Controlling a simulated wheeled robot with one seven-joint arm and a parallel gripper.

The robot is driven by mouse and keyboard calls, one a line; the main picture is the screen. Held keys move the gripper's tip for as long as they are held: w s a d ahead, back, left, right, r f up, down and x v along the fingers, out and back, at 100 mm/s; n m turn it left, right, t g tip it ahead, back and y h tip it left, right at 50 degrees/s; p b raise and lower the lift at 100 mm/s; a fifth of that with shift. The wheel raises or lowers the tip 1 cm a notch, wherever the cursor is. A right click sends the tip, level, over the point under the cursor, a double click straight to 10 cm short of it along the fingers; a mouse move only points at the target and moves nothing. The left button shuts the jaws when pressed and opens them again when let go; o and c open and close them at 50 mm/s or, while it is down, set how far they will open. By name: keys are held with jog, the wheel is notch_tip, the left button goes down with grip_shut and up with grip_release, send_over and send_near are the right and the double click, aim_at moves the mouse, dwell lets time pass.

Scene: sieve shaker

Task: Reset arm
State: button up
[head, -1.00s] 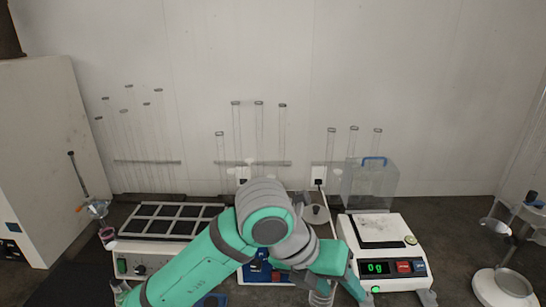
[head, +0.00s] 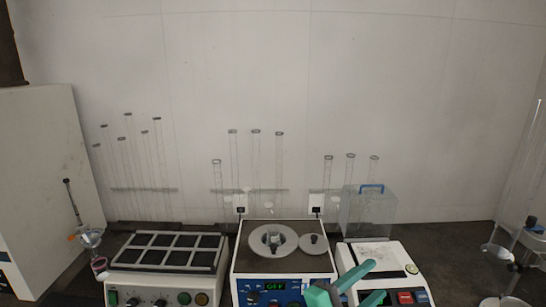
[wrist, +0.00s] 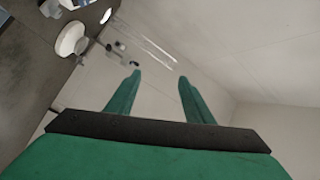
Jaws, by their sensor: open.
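My gripper (head: 370,282) shows at the bottom edge of the head view, right of centre, in front of the balance-like device. In the wrist view its two green fingers (wrist: 159,77) stand apart with nothing between them. Most of my arm is below the head view. A blue and white device (head: 242,272) stands at the centre with a green OFF display. A round grey disc with a small fitting (head: 262,240) is on its top, with a smaller grey disc (head: 313,246) beside it.
A white device with a black gridded top (head: 165,242) stands left. The white balance-like device (head: 352,261) stands right, with a clear blue-handled box (head: 367,212) behind. Glass tubes (head: 256,160) stand at the back wall. A stand (head: 507,300) is far right.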

jog(key=s+a+f+n+t+y, duration=0.2)
jog(key=s+a+f+n+y, duration=0.15)
jog(key=f+n, duration=0.35)
jog(key=s+a+f+n+t+y, duration=0.2)
jog(key=a+f+n+y, duration=0.2)
jog(key=f+n, duration=0.3)
jog(key=s+a+f+n+t+y, duration=0.35)
jog(key=f+n, duration=0.25)
jog(key=f, duration=0.2)
jog(key=s+a+f+n+g+y, duration=0.1)
jog(key=s+a+f+y, duration=0.1)
jog(key=s, duration=1.1)
jog(key=s+a+f+n+g+y, duration=0.2)
jog(key=s+a+f, duration=0.3)
jog(key=s, duration=0.7)
jog(key=shift+s+a+f+y, duration=0.15)
jog(key=shift+s+a+y, duration=0.2)
jog(key=shift+a, duration=0.8)
jog(key=shift+a, duration=0.1)
jog(key=shift+s, duration=0.15)
jog(key=shift+w, duration=0.2)
